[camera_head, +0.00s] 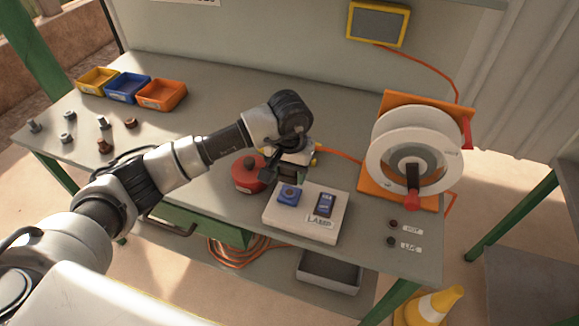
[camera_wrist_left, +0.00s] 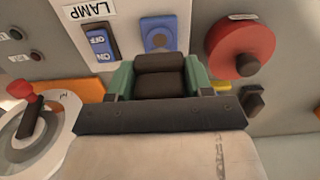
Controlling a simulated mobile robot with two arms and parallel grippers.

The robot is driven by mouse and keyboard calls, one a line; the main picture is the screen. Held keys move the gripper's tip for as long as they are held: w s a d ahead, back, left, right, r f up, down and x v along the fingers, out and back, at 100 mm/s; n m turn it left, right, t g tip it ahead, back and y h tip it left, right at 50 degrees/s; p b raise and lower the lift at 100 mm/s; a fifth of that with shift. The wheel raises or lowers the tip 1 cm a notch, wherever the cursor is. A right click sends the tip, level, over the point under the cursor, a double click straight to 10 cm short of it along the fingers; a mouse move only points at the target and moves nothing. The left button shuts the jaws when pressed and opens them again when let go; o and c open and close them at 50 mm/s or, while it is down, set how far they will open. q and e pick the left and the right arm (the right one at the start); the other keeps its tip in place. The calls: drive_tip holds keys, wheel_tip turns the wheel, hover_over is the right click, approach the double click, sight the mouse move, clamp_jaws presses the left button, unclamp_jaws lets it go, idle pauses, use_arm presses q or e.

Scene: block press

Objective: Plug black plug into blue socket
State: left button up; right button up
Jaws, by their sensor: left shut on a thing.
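My left gripper (camera_head: 289,174) is above the bench, just behind the white lamp box (camera_head: 276,222). In the left wrist view its green fingers (camera_wrist_left: 160,80) are shut on a dark block, the black plug (camera_wrist_left: 160,86). The blue socket (camera_head: 289,195) is on the lamp box, left of the switch; it also shows in the left wrist view (camera_wrist_left: 158,33), just beyond the plug. The plug appears apart from the socket; the exact gap is hard to tell. In the head view the plug is mostly hidden by the gripper. My right gripper is not in view.
A blue rocker switch (camera_head: 325,205) is beside the socket. A red disc with a dark knob (camera_head: 246,180) stands left of the lamp box. A cable reel (camera_head: 385,165) stands at right. Small bins (camera_head: 160,96) and several loose parts are at far left.

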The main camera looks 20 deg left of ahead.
sight(290, 192)
use_arm(q)
drive_tip(key=shift+f+b, duration=0.6)
drive_tip(key=shift+f, duration=1.15)
drive_tip(key=shift+b, duration=0.45)
drive_tip(key=shift+b, duration=0.8)
idle(0.8)
drive_tip(key=shift+f+b, duration=0.6)
drive_tip(key=shift+b, duration=0.1)
drive_tip(key=o, duration=0.9)
drive_tip(key=shift+o, duration=0.2)
drive_tip(key=shift+r, duration=0.1)
wheel_tip(290, 192, up, 11)
drive_tip(key=shift+f+b, duration=0.15)
drive_tip(key=shift+b, duration=0.8)
